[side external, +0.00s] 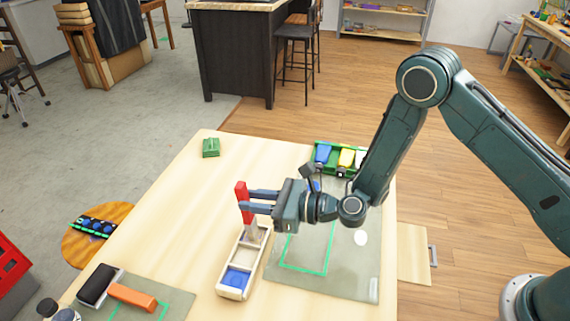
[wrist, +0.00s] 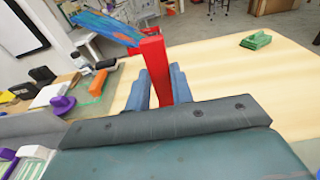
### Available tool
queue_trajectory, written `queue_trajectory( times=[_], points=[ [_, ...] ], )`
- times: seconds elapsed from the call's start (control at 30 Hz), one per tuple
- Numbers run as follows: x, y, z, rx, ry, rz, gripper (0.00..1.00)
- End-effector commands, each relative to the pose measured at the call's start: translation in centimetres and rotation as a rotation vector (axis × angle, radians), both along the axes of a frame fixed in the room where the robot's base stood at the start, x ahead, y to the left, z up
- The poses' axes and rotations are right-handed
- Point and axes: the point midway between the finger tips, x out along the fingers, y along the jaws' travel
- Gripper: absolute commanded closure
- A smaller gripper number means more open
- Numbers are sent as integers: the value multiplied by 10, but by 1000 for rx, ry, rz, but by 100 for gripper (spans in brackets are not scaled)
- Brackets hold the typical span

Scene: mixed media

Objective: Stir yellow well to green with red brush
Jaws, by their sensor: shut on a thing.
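The red brush (side external: 242,190) stands roughly upright in the side view. My gripper (side external: 247,200) is shut on its red handle, which also shows between the fingers in the wrist view (wrist: 154,68). The brush's pale lower part reaches down at the far end of a narrow wooden tray with wells (side external: 226,291). Whether its tip touches the well floor is hidden. The near well (side external: 237,278) is blue, and the middle well (side external: 245,256) looks pale. The far well's colour is hard to make out behind the brush, and I cannot pick out a yellow or green well.
A green box (side external: 318,168) with blue, yellow and white items stands at the table's back right. A small green block (side external: 210,147) lies at the back left. A grey mat (side external: 350,268) lies right of the tray. Orange (side external: 132,297) and black (side external: 98,284) blocks lie front left.

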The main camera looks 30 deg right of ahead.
Motion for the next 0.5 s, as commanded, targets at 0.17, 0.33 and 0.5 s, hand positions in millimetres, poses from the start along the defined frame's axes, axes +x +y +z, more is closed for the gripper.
queue_trajectory(
  times=[0.17,0.33,0.5],
  points=[
    [0,0,-4,1,1,0,100],
    [0,0,-6,0,0,-1,100],
    [0,0,-4,0,0,0,100]
  ],
)
